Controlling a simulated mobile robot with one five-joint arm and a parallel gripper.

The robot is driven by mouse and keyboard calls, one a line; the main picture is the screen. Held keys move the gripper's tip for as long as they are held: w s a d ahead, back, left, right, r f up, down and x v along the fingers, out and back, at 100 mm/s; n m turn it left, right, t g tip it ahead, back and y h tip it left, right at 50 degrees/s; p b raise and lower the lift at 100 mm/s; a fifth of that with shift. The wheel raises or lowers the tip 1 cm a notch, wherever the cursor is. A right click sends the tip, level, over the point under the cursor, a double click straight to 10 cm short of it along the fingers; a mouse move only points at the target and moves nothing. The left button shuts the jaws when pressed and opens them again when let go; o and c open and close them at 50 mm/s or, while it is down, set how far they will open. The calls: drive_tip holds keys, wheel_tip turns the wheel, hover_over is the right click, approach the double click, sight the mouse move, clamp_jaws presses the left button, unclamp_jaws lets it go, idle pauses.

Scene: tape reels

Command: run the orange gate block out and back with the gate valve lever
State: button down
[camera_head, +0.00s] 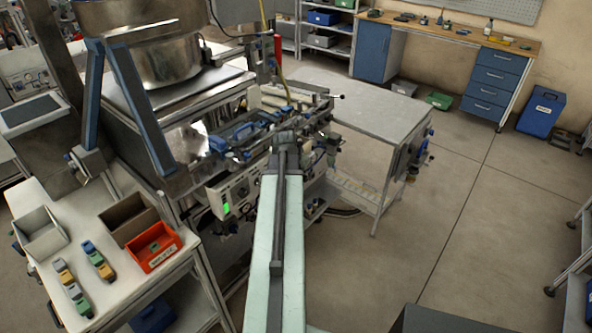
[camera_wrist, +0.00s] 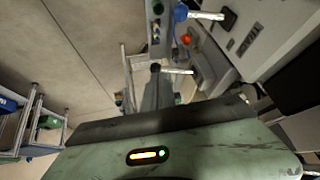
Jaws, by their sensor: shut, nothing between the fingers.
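My gripper (camera_head: 284,137) is at the far end of my pale green arm, in front of the machine with the steel bowl. It is shut and empty; its fingertips are small in the head view. A short metal rod with a dark knob (camera_head: 339,97) sticks out to the right at the machine's far end and may be the gate valve lever. In the wrist view a metal rod with a blue hub (camera_wrist: 204,15) and a second rod with a dark end (camera_wrist: 178,71) show; I cannot tell which is the lever. I cannot make out the orange gate block.
A grey side table (camera_head: 370,108) stands right of the machine. A workbench (camera_head: 450,32) is at the back. The floor at right (camera_head: 450,200) is largely clear.

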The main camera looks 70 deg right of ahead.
drive_tip(key=shift+s+d+r+p, duration=0.15)
drive_tip(key=shift+r+p, duration=0.65)
